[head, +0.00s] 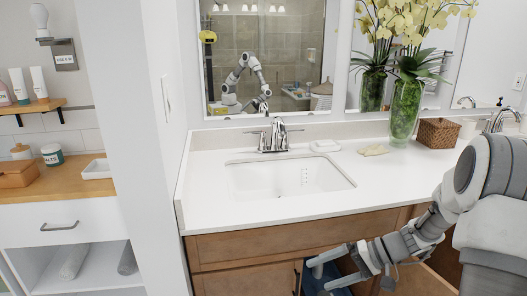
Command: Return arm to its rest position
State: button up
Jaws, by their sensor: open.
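My gripper (328,271) is at the lower middle of the head view, in front of the wooden vanity cabinet (246,246) and below the counter edge. Its two grey fingers are spread apart with nothing seen between them. My arm (425,228) comes in from the right edge, bent, and reaches down and left across the cabinet front. A cabinet door or drawer (420,281) stands open behind and to the right of the gripper. Something dark blue shows in the cabinet opening by the fingers, too hidden to name.
The white counter (330,210) with a sink (285,178) and faucet (279,136) lies behind the gripper. A tall vase (405,112) of yellow flowers and a wicker basket (438,134) stand at its back right. A shelf unit (62,230) is at left.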

jog(key=s+a+r+n+t+h, duration=0.2)
jog(key=s+r+t+h, duration=0.2)
jog(key=s+r+h, duration=1.15)
jog(key=s+r+y+p, duration=0.2)
jog(key=s+r+p, duration=0.1)
jog(key=r+p, duration=0.4)
jog(key=s+r+y+p, duration=0.2)
jog(key=r+p, duration=0.5)
jog(key=r, duration=0.3)
jog(key=shift+s+d+r+y, duration=0.15)
jog(key=shift+s+d+y, duration=0.1)
jog(key=shift+s+y, duration=0.15)
